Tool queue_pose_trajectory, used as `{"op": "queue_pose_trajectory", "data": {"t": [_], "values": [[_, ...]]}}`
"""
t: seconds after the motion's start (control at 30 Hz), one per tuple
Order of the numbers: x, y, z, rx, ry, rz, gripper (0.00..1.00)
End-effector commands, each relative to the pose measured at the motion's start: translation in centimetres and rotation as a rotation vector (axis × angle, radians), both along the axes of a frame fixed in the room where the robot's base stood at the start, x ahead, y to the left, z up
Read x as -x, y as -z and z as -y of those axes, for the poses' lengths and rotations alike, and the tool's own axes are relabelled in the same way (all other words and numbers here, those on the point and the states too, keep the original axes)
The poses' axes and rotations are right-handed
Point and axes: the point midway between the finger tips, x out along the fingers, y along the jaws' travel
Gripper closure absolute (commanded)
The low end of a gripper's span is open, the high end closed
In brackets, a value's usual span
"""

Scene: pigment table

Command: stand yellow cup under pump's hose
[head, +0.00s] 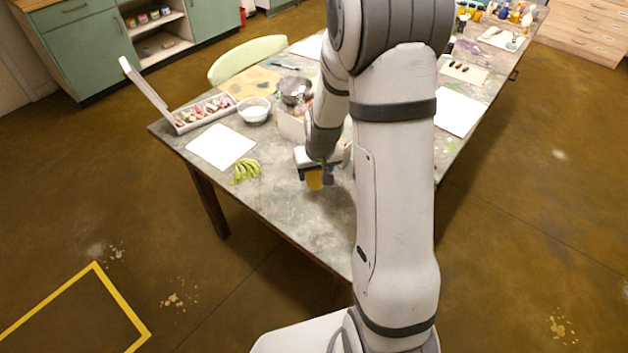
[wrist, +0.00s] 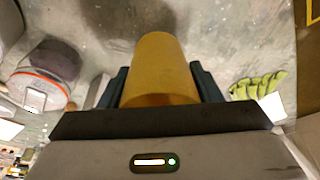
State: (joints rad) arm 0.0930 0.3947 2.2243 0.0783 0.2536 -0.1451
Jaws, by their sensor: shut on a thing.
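The yellow cup (wrist: 160,62) is between the two dark fingers of my gripper (wrist: 162,82) in the wrist view, and they are shut on it. In the head view the yellow cup (head: 314,182) shows as a small patch under my gripper (head: 316,174), over the near part of the table. I cannot tell whether its bottom touches the table. I cannot make out the pump or its hose in either view; my arm covers much of the table's middle.
The paint-stained table (head: 300,215) has a green bunch (head: 245,171), a white sheet (head: 221,147), a white bowl (head: 254,110), a metal bowl (head: 293,90) and an open box of pigments (head: 202,112). A round orange-rimmed thing (wrist: 38,88) is left of the cup. The near table edge is clear.

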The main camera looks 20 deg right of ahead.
Motion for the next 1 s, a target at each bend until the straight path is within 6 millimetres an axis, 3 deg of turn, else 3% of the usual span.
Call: {"op": "queue_pose_trajectory", "data": {"t": [0.3, 0.67, 0.7, 1.0], "values": [[0.1, 3.7, 0.0, 0.000, 0.001, -0.003, 0.64], [0.0, 4.3, 0.1, 0.001, 0.001, 0.001, 0.64], [0.0, 4.2, 0.1, 0.001, 0.001, 0.001, 0.41], [0.0, 4.1, 0.1, 0.000, 0.002, 0.000, 0.20]]}}
